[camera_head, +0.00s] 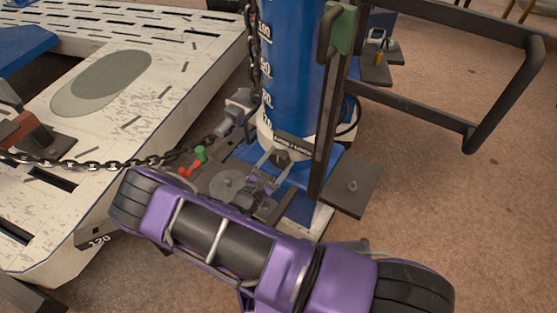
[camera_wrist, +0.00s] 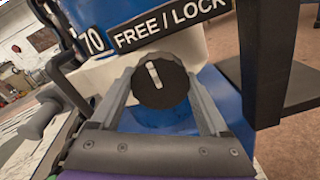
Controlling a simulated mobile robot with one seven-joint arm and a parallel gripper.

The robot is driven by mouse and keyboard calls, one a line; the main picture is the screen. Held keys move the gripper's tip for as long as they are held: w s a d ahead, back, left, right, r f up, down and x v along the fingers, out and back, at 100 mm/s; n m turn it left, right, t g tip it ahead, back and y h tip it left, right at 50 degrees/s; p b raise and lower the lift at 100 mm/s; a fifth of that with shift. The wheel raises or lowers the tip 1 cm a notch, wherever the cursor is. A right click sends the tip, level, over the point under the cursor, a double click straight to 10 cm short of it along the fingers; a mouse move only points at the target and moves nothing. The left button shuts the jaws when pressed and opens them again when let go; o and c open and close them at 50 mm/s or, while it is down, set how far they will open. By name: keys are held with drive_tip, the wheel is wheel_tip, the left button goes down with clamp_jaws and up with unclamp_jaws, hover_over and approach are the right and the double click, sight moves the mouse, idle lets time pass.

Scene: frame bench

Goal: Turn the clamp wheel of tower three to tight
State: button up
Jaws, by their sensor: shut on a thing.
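A round black knob (camera_wrist: 160,82) with a white pointer line sits on the base of the blue tower (camera_head: 288,60), under a black label plate (camera_wrist: 170,24) reading FREE / LOCK. The pointer stands nearly upright, tilted a little left at its top. My gripper (camera_wrist: 163,88) has one finger on each side of the knob and is shut on it; in the head view my gripper (camera_head: 274,162) reaches the tower's foot. I cannot tell whether this knob is the clamp wheel, and no tower number or tight mark is readable.
A chain (camera_head: 130,163) runs from the pale slotted bench (camera_head: 190,70) to the tower. A dark upright post (camera_head: 328,150) and plate (camera_head: 352,184) stand close right of my gripper. Red and green small parts (camera_head: 200,154) lie left. Open floor (camera_head: 470,200) is at right.

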drive_tip(key=shift+d+f, duration=0.1)
drive_tip(key=shift+d, duration=0.1)
drive_tip(key=o, duration=1.2)
drive_tip(key=shift+o, duration=0.2)
drive_tip(key=shift+a, duration=0.1)
drive_tip(key=shift+s+a, duration=0.2)
drive_tip(key=v, duration=1.7)
